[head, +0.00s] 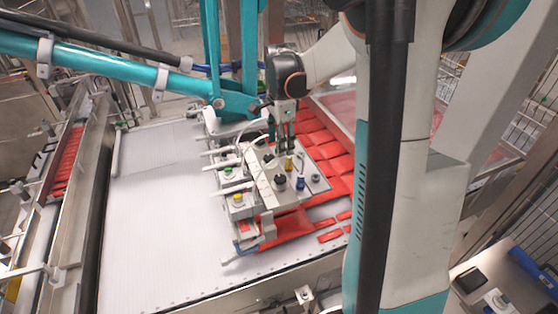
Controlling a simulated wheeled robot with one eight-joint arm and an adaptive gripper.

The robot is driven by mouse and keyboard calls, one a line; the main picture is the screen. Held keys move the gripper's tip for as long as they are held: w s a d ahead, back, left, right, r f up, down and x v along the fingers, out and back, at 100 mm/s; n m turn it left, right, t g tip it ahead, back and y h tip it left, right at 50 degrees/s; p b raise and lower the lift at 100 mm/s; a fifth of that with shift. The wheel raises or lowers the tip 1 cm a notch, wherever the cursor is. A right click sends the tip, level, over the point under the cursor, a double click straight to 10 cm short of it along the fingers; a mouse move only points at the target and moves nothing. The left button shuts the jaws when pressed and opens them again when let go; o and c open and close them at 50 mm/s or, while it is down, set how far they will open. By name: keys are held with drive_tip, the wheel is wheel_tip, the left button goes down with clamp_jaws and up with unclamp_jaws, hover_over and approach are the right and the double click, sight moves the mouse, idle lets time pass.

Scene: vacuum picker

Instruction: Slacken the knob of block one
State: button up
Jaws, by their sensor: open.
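The vacuum picker (286,187) sits over the red packs near the middle of the head view. Along its left side are small grey blocks with coloured knobs: a green knob (228,171) and a yellow knob (238,198). Which one is block one I cannot tell. On the top plate stand a black knob (281,181), a yellow fitting (288,163) and a blue fitting (300,183). My gripper (282,143) points down above the back part of the plate, open. Whether its fingers touch anything is too small to tell.
Teal arms (236,103) of the picker cross above its back left. A white conveyor (165,200) lies clear to the left. Red packs (330,150) lie to the right. A metal rail (80,200) borders the left. My arm hides much of the right side.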

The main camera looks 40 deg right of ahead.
sight(280, 177)
wheel_tip(280, 177, down, 14)
drive_tip(key=shift+a+r+p, duration=0.1)
drive_tip(key=shift+p, duration=0.35)
drive_tip(key=c, duration=1.1)
